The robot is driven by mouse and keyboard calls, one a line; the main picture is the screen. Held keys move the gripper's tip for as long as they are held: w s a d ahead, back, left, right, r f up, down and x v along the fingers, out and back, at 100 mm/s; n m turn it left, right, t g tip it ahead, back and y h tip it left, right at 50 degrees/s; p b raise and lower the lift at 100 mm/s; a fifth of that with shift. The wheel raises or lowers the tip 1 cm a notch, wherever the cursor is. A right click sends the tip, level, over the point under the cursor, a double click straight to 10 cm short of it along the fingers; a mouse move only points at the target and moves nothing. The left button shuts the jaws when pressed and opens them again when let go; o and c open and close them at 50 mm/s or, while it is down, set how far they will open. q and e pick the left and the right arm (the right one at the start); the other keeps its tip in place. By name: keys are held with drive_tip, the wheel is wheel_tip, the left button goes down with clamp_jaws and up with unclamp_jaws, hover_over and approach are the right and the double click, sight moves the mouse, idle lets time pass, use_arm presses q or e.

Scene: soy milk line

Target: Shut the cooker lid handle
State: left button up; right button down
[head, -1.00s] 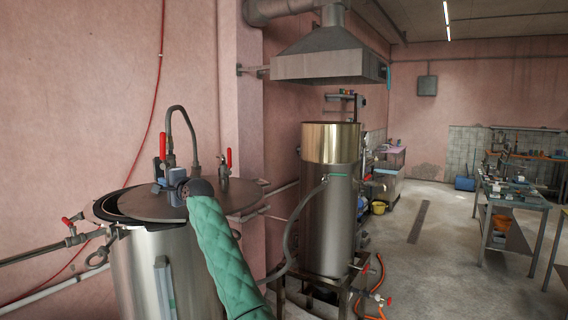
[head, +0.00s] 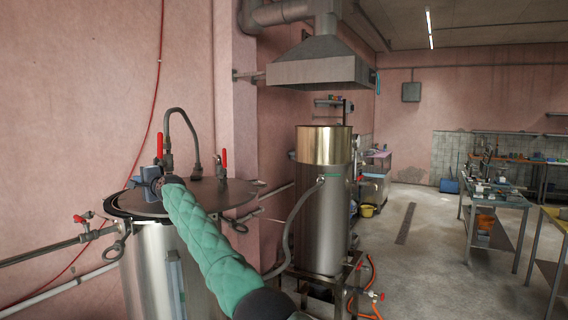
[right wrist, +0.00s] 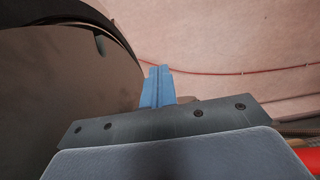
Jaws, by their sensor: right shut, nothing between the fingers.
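The cooker (head: 150,265) is a steel cylinder at the left of the head view. Its dark round lid (head: 210,196) lies over the top, with a black rim (head: 112,207) showing at the left. My right gripper (head: 132,184) is just over the lid's left part, its blue fingers shut and empty. In the right wrist view the closed fingers (right wrist: 157,86) show beside the lid's dark face (right wrist: 55,95). I cannot tell whether they touch it. My right forearm and gripper hide part of the lid, and I cannot pick out its handle clearly. My left gripper is not in view.
A bent pipe (head: 183,112) and red valve levers (head: 160,146) rise at the lid's back. A second red lever (head: 224,158) stands to their right. A tall steel tank (head: 322,215) with a hose stands to the right. Floor beyond it is open.

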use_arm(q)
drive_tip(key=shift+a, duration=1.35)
